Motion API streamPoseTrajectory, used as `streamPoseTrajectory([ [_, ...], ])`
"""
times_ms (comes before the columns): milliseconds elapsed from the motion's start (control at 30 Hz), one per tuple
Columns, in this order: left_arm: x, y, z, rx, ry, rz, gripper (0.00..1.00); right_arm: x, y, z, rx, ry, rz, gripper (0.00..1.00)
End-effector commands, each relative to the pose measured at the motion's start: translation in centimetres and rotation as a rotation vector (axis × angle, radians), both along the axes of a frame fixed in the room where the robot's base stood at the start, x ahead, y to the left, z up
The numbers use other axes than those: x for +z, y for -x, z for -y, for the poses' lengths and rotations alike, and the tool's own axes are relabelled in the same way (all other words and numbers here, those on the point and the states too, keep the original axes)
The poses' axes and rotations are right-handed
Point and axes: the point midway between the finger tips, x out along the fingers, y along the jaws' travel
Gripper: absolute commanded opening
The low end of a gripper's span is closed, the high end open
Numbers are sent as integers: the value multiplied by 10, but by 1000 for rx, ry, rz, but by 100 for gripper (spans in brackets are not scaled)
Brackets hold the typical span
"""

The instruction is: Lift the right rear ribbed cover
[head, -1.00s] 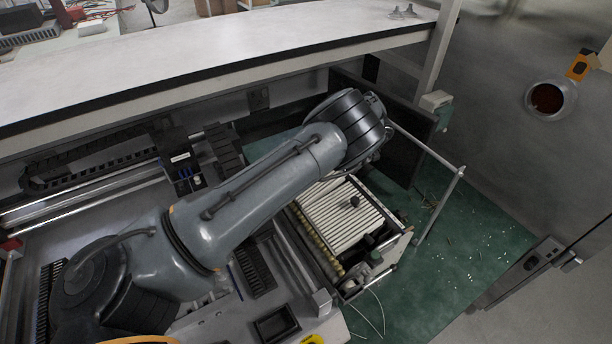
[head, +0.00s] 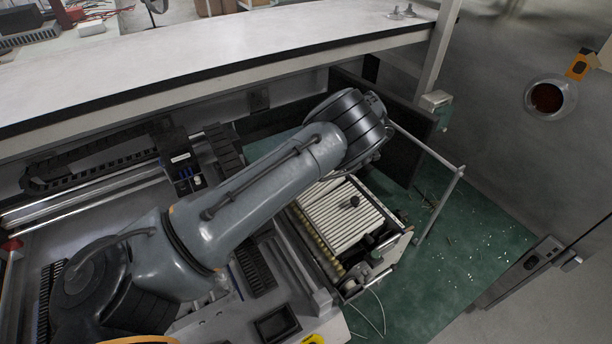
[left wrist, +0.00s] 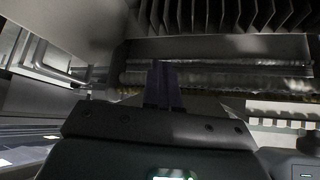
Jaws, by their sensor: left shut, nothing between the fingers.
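A pale ribbed cover (head: 335,222) with a small black knob (head: 354,201) lies over a frame on the right, in the head view. My left arm passes over its upper left and hides part of it. My left gripper is hidden behind the arm in the head view. In the left wrist view my left gripper (left wrist: 164,82) has its two dark fingers together, with nothing between them. Dark ribs (left wrist: 225,15) hang at the top of that view, and pale slats (left wrist: 280,108) show at the right. I cannot tell whether the fingertips touch anything. My right gripper is not in view.
A long white shelf (head: 230,55) runs across the back. A metal rail (head: 440,205) stands right of the cover, and a black panel (head: 405,140) behind it. A thin white cable (head: 378,310) lies in front. Green floor (head: 470,245) at the right is mostly open, with small debris.

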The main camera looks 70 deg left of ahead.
Motion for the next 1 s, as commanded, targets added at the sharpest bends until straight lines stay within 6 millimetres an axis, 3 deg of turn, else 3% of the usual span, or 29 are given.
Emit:
streamPoseTrajectory([
  [1000,27,1,1,-1,1,1,0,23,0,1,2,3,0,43],
])
